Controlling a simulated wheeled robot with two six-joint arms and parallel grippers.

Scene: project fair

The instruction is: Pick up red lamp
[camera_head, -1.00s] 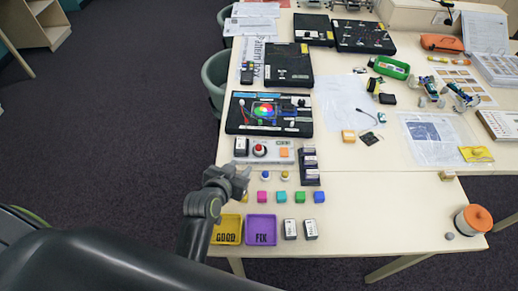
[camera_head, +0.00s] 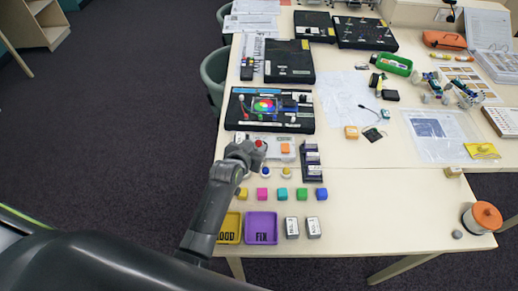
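The red lamp (camera_head: 259,143) is a small red-topped piece at the white board (camera_head: 270,138) near the left side of the table. Only its red top shows; its lower part is hidden behind my gripper. My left gripper (camera_head: 255,148) is right at the red lamp, coming from the left. Its fingers overlap the lamp in the picture, and I cannot tell whether they are closed on it. My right gripper is not in view.
A blue-topped piece (camera_head: 265,173) and a yellow-topped piece (camera_head: 286,171) stand just in front. Several coloured cubes, a yellow tray (camera_head: 229,240) and a purple tray (camera_head: 261,241) lie nearer. A black rack (camera_head: 312,174) stands to the right. The front-right tabletop is mostly clear.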

